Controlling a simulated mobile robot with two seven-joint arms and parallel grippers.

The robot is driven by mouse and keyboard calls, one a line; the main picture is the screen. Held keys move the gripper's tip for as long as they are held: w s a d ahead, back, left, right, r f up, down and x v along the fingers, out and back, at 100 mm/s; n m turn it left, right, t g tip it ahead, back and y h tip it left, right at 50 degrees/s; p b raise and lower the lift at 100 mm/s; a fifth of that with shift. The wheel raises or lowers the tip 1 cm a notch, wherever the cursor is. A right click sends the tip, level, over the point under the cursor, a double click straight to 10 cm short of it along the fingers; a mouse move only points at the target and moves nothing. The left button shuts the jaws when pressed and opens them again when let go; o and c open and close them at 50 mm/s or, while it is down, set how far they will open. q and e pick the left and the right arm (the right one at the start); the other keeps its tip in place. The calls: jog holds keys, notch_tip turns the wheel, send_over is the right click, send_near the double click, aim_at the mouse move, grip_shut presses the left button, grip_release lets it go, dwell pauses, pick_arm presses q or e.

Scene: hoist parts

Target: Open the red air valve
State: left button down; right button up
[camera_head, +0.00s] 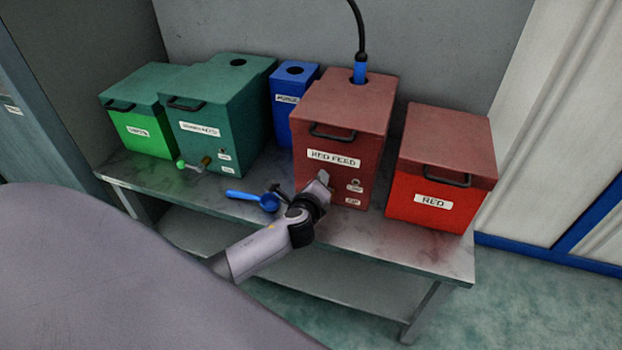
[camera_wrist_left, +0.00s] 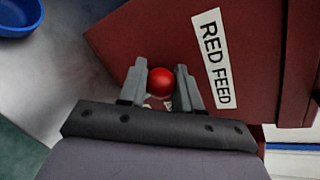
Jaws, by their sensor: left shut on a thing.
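The dark red box labelled RED FEED (camera_head: 340,110) stands on the bench, with a small label and a round fitting low on its front. My left gripper (camera_head: 320,185) is at the lower left of that front. In the left wrist view the round red valve knob (camera_wrist_left: 160,82) sits between my two fingers, below the RED FEED label (camera_wrist_left: 212,58), and the gripper is shut on it. The rest of the valve is mostly hidden behind the fingers, so its angle cannot be told. In the head view the gripper hides the knob. My right gripper is not in view.
A blue scoop (camera_head: 268,202) lies on the bench (camera_head: 130,172) just left of my gripper. A lidded RED bin (camera_head: 430,195) stands to the right. Green boxes (camera_head: 215,115) and a blue PURGE box (camera_head: 284,125) stand left. A black hose (camera_head: 360,35) enters the feed box top.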

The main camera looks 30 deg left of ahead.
pick_arm(q)
jog(key=shift+w+d+r+m+y+p, duration=0.15)
jog(key=shift+d+m+y, duration=0.15)
jog(key=shift+d+m, duration=0.15)
jog(key=shift+w+d+r+m+y+p, duration=0.15)
jog(key=shift+d+m+y, duration=0.15)
jog(key=shift+m, duration=0.15)
jog(key=shift+d+m+y, duration=0.4)
jog(key=shift+d+m, duration=0.15)
jog(key=shift+m, duration=0.25)
jog(key=c, duration=0.8)
grip_release()
jog(key=p+v, duration=0.2)
jog(key=v, duration=0.5)
